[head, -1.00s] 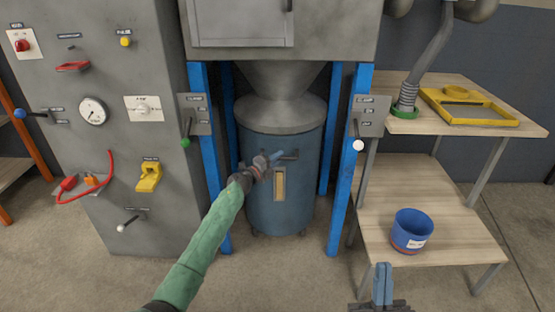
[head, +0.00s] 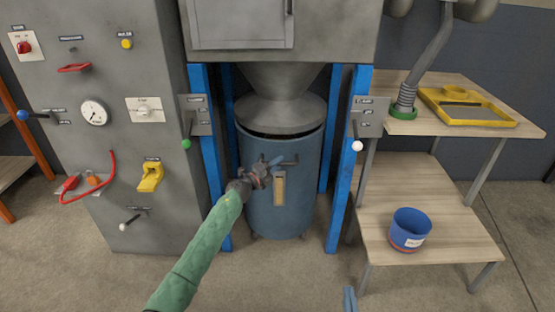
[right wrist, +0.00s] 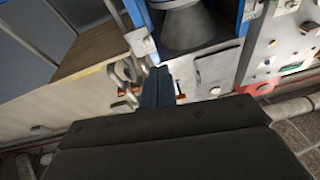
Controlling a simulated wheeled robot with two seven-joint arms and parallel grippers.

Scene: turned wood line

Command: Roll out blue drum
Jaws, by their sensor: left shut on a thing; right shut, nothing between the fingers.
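The blue drum (head: 298,205) stands on small feet or castors under the grey cone-shaped lid (head: 280,112), between the blue posts. A dark gap shows between its rim and the lid. My left gripper (head: 272,168) is shut at the dark handle (head: 291,161) on the drum's front; the fingers partly hide the grip. My right gripper (head: 350,299) is shut and empty, low at the bottom edge of the head view, well apart from the drum. Its blue fingers also show in the right wrist view (right wrist: 157,87).
Blue posts (head: 345,170) flank the drum, with a green-knobbed lever (head: 186,144) left and a white-knobbed lever (head: 357,146) right. A grey control cabinet (head: 110,170) stands left. A wooden shelf table (head: 450,205) with a blue bucket (head: 409,230) stands right. Floor in front is clear.

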